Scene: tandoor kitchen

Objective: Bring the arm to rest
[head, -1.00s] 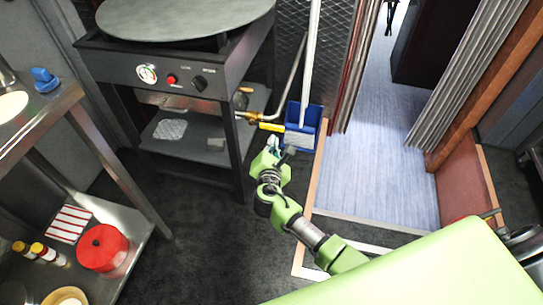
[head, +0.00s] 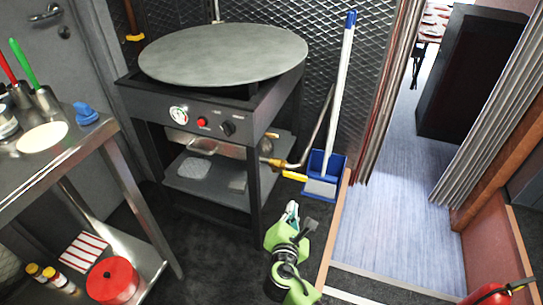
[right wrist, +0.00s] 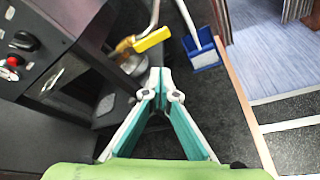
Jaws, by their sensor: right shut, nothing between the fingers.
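My right gripper (head: 292,212) shows in the head view at the lower middle, on my green arm, over the dark floor. It is shut with nothing between its fingers. In the right wrist view its two teal-lined fingers (right wrist: 161,82) meet at the tips, over dark floor. The gripper is below and left of the blue dustpan (head: 323,176) in the picture, apart from it. My left gripper is not in view.
The black griddle stand (head: 187,104) with a round plate (head: 223,52) stands behind. A yellow-handled gas valve (right wrist: 153,39) juts from it. A doorway (head: 395,210) opens at right.

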